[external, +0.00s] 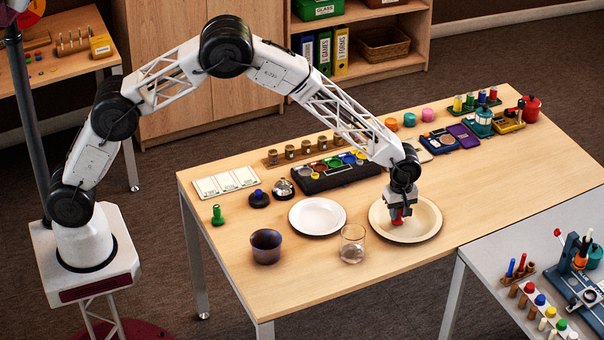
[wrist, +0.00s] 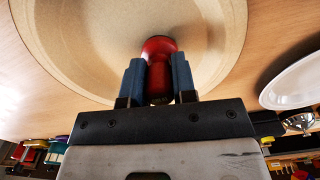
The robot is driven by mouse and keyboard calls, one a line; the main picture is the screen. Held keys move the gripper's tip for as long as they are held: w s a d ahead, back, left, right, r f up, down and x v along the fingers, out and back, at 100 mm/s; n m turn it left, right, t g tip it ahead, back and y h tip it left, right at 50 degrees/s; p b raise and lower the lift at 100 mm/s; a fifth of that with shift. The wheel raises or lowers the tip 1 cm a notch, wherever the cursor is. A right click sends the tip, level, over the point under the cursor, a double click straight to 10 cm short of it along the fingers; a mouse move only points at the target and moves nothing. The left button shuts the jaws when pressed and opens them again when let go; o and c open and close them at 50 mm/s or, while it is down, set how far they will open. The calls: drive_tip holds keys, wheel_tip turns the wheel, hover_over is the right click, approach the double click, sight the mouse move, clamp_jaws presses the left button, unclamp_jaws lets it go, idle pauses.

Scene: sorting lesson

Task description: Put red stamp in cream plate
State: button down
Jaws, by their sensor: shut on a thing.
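The red stamp (external: 396,215) is between the fingers of my gripper (external: 401,208), over the cream plate (external: 428,233) in the external view. In the wrist view the red stamp (wrist: 158,62) sits between the two blue-grey fingers of my gripper (wrist: 158,80), which is shut on it. The cream plate (wrist: 90,40) fills the upper part of the wrist view behind the stamp. The stamp is inside the plate's outline and low. I cannot tell whether its lower end touches the plate.
A white plate (external: 317,216) lies left of the cream plate, with a clear glass (external: 353,245) between them at the front. A dark cup (external: 266,246) and a green stamp (external: 217,215) stand further left. A dark paint tray (external: 335,172) lies behind. The front right tabletop is clear.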

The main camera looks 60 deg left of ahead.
drive_tip(key=shift+f, duration=0.2)
drive_tip(key=c, duration=0.9)
unclamp_jaws()
drive_tip(key=shift+f, duration=0.1)
wheel_tip(320, 180, up, 12)
drive_tip(key=shift+r, duration=0.2)
idle(0.3)
